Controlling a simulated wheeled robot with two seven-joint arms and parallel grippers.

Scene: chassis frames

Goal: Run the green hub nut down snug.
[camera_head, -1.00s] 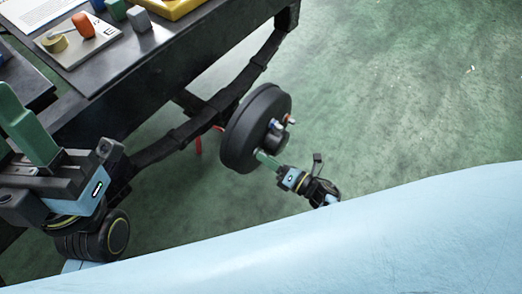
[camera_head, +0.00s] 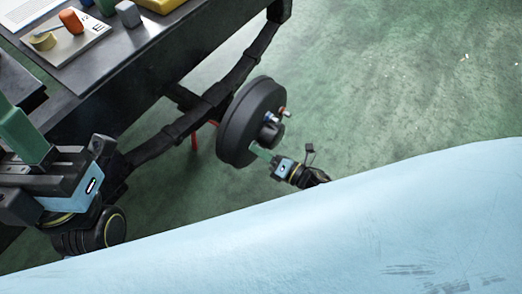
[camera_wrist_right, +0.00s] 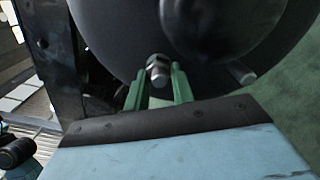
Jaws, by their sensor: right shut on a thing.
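In the right wrist view the fingers (camera_wrist_right: 158,84) stand either side of a stud with a silver tip (camera_wrist_right: 158,68). The gripper is shut there; the green nut's own colour is not distinguishable between the green fingers. My left gripper (camera_head: 22,128) is at the left edge, away from the hub; its finger gap is hidden.
A red stand (camera_head: 194,138) shows behind the hub. Green floor (camera_head: 400,70) to the right is open.

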